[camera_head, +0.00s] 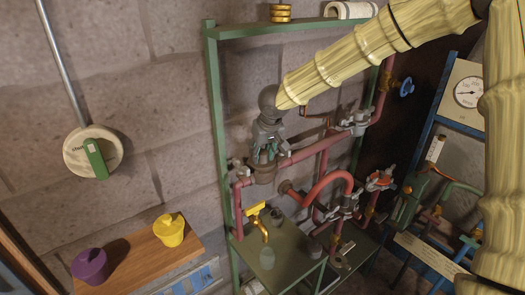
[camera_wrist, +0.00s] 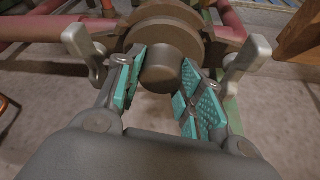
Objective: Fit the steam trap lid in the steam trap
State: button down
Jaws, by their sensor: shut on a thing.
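My gripper (camera_head: 266,156) points down at the steam trap (camera_head: 263,177), a dark brown round body in the red pipe line on the green frame. In the wrist view my gripper (camera_wrist: 163,66) has its teal pads on both sides of the brown round knob of the steam trap lid (camera_wrist: 168,76), and is shut on it. A wider brown rim, seemingly the steam trap (camera_wrist: 232,42), shows behind the lid. The lid is at or just over the trap. The fingers and the lid hide the seat, so I cannot tell whether the lid is seated.
Red pipes (camera_head: 310,152) with valves run close to my gripper. A green frame post (camera_head: 215,110) stands to the left. A yellow tap (camera_head: 257,208) is below. A wooden shelf (camera_head: 145,262) holds a purple pot (camera_head: 90,266) and a yellow pot (camera_head: 169,231).

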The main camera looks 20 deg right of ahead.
jog(key=c, duration=0.9)
grip_release()
jog(key=shift+o, duration=0.2)
jog(key=w+r+p+v, duration=0.1)
jog(key=w+p+v, duration=0.1)
jog(key=v, duration=1.6)
jog(key=shift+w+r, duration=0.2)
jog(key=shift+r, duration=0.05)
jog(key=shift+a, duration=0.1)
